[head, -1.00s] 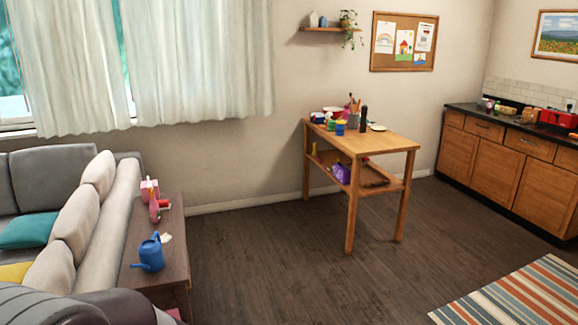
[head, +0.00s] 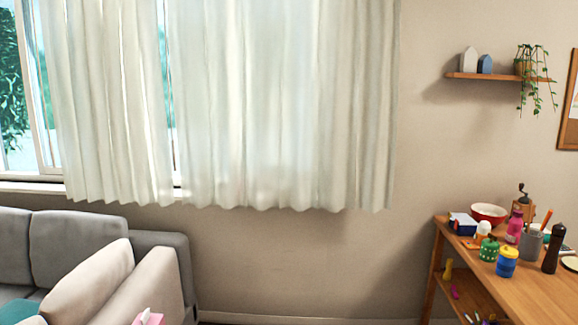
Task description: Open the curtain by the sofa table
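A pale curtain in two panels hangs over the window (head: 12,120) in the head view. The left panel (head: 105,110) and the wider right panel (head: 285,110) have a narrow gap between them, through which glass and greenery show. The window is also uncovered at the far left. The sofa table is below the picture; only the top of a pink box (head: 148,318) shows at the bottom edge. Neither of my grippers is in view.
A grey sofa (head: 80,240) with cushions stands at the lower left, below the window. A wooden table (head: 530,295) with jars, a red bowl (head: 488,213) and a pepper mill (head: 553,248) stands at the lower right. A wall shelf (head: 500,77) holds a trailing plant.

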